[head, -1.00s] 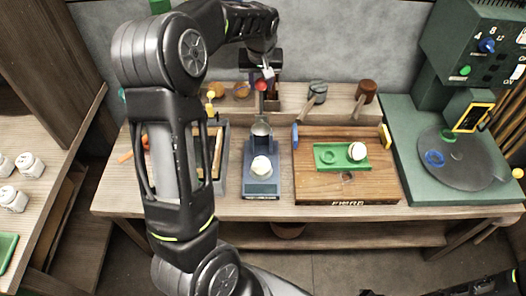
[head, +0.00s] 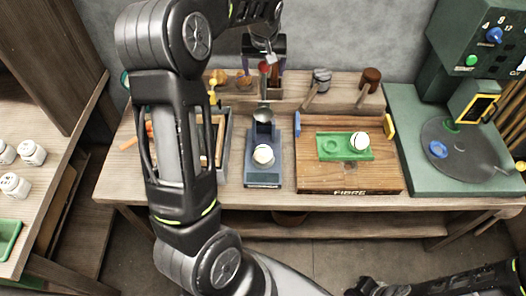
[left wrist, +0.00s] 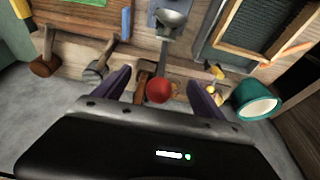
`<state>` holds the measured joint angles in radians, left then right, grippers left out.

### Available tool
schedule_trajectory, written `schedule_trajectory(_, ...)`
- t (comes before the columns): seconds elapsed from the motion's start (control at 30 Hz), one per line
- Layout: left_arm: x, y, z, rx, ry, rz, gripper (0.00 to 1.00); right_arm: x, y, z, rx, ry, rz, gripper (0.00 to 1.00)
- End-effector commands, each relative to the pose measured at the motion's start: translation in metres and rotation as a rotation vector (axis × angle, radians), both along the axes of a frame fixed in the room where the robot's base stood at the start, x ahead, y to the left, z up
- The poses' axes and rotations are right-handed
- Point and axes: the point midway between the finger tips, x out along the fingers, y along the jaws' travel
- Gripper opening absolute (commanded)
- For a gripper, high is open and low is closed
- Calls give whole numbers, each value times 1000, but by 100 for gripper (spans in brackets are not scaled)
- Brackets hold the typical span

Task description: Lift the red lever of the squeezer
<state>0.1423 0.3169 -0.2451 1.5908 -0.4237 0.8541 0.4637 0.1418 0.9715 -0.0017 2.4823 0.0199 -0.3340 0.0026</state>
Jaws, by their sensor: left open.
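The squeezer (head: 263,172) stands on the bench, a blue-grey frame with a metal cup and a pale round piece on its base. Its lever runs back to a round red knob (head: 265,67). The knob also shows in the left wrist view (left wrist: 159,90), with the metal cup (left wrist: 171,20) beyond it. My left gripper (head: 270,58) is over the lever's far end. In the left wrist view its two purple fingers (left wrist: 157,80) are open, with the knob between them and gaps on both sides. My right gripper (head: 370,287) is partly cut off at the bottom edge.
A wooden board (head: 350,175) with a green mould (head: 330,148) lies right of the squeezer. Mallets (head: 370,82) stand on the ledge behind. A dark tray (head: 226,130) is to the left, and a green machine (head: 460,150) at the right.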

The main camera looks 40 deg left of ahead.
Motion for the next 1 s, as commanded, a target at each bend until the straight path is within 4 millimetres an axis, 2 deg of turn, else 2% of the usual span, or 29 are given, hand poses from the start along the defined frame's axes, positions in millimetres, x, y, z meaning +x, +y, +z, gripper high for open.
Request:
schedule_trajectory(0.03,0,0,0,0,0,0,85,0,0,0,0,0,0,0)
schedule_trajectory(0.23,0,0,0,0,0,0,100,0,0,0,0,0,0,0)
schedule_trajectory(0.53,-1,0,4,1,-1,0,100,0,0,0,0,0,0,0)
schedule_trajectory(0.67,-3,-3,18,1,-4,-1,100,0,0,1,0,0,0,0)
schedule_trajectory(1.0,-16,-12,68,1,-5,0,100,0,0,1,0,0,0,0)
